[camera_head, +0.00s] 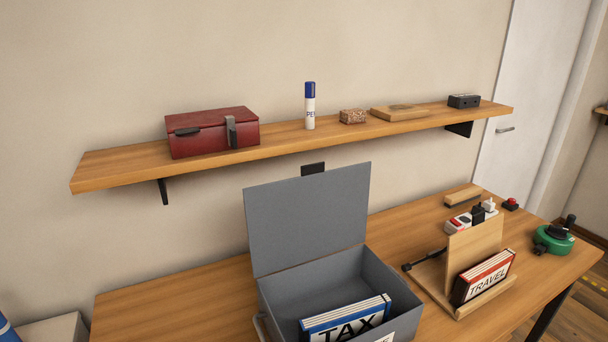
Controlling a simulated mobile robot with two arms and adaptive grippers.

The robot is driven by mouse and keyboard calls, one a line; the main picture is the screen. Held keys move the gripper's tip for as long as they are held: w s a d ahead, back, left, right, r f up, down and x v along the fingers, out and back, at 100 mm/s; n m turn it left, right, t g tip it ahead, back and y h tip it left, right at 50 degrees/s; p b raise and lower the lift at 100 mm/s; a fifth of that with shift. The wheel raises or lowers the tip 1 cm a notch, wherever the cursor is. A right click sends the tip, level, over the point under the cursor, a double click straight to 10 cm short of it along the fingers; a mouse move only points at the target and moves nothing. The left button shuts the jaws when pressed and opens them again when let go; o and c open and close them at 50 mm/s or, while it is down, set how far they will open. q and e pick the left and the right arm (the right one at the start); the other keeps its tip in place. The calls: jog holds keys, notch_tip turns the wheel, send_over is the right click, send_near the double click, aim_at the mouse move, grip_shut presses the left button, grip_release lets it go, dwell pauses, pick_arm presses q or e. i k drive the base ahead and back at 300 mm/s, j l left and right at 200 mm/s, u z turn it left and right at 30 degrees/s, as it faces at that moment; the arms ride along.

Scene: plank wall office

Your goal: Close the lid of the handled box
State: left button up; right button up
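A grey box (317,292) stands on the wooden desk at the lower middle of the head view. Its flat grey lid (308,216) is open, raised at the back and leaning slightly backward near the wall. A thin metal handle (259,326) shows on the box's left side. A blue and white book or binder marked TAX (346,318) is inside the box near its front. The box's lower front is cut off by the picture's edge. Neither of my grippers shows in this view.
A wall shelf (280,144) above the desk holds a red case (212,132), a blue-capped can (310,107) and small items. Right of the box, a wooden stand (474,244) holds a TRAVEL book (484,277). A green device (553,240) sits far right. Bare desk (180,298) lies left.

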aim_at(319, 212)
jog(key=l+u, duration=0.65)
jog(key=u, duration=0.15)
jog(key=k+l+u, duration=0.15)
jog(key=u, duration=0.25)
jog(key=l, duration=0.1)
